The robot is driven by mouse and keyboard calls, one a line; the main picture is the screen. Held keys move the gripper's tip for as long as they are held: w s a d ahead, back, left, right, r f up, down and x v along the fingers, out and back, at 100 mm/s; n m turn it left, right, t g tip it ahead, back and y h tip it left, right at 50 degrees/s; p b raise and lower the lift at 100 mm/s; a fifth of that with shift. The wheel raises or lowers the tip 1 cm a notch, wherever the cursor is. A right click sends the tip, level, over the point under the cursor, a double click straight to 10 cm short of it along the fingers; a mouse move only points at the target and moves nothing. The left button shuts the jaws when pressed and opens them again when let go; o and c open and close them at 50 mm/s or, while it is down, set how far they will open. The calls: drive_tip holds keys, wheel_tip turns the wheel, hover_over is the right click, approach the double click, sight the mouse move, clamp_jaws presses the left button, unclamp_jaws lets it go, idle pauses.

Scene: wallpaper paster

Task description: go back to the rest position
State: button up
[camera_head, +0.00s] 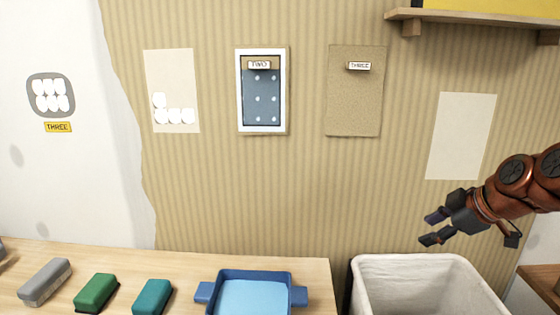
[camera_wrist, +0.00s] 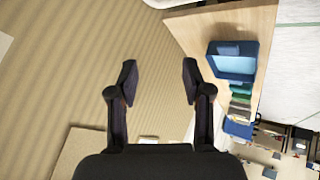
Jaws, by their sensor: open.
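My gripper (camera_head: 432,229) is at the right in the head view, above the white-lined bin, with its jaws apart and nothing between them. In the wrist view my gripper (camera_wrist: 158,82) also shows open and empty, its two fingers in front of the striped wall. My red-brown arm reaches in from the right edge. The gripper touches nothing that I can see.
The bin (camera_head: 425,262) stands below my gripper. A wooden table (camera_head: 180,259) carries a blue tray (camera_head: 200,293), teal, green and grey blocks. Panels marked TWO (camera_head: 249,130) and THREE (camera_head: 354,105) hang on the wall. A shelf (camera_head: 470,17) juts out top right.

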drive_tip(key=s+a+r+m+g+p, duration=0.2)
drive_tip(key=s+a+r+p, duration=0.35)
drive_tip(key=a+p, duration=0.2)
drive_tip(key=s+a+r+m+g+p, duration=0.1)
drive_tip(key=s+a+r+g+p, duration=0.1)
drive_tip(key=s+a+r+p, duration=0.35)
drive_tip(key=s+a+r+m+g+h+p, duration=0.1)
drive_tip(key=s+m+g+p, duration=0.1)
drive_tip(key=s+m+p, duration=0.2)
drive_tip(key=s+a+r+m+g+h+p, duration=0.2)
drive_tip(key=s+m+g+p, duration=0.1)
drive_tip(key=s+p, duration=0.8)
drive_tip(key=s+m, duration=0.1)
drive_tip(key=s, duration=0.3)
drive_tip(key=shift+s+a+m+h+p, duration=0.25)
drive_tip(key=shift+s+m+h+p, duration=0.05)
drive_tip(key=shift+s+m, duration=0.1)
drive_tip(key=shift+s, duration=0.25)
